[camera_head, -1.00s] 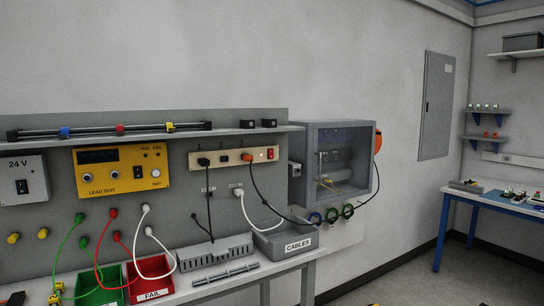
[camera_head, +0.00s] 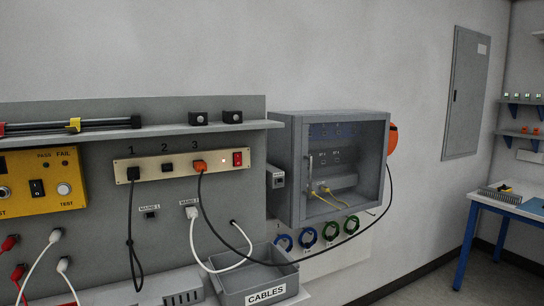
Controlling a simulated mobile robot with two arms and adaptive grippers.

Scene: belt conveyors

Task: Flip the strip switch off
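The power strip (camera_head: 150,164) is a beige bar on the grey back panel, with outlets marked 1, 2 and 3. Its red strip switch (camera_head: 237,159) is at the right end, beside a small lit light (camera_head: 223,161). A black plug (camera_head: 133,174) sits in outlet 1 and an orange plug (camera_head: 199,166) in outlet 3; outlet 2 has no cord. A white plug (camera_head: 191,212) is in the MAINS 2 socket below. Neither of my grippers is in view.
A grey CABLES bin (camera_head: 253,287) stands on the bench below the strip. A grey cabinet with a clear front (camera_head: 290,170) juts out to the right. A shelf (camera_head: 180,131) runs above the strip. The orange plug's black cord loops right, past the cabinet.

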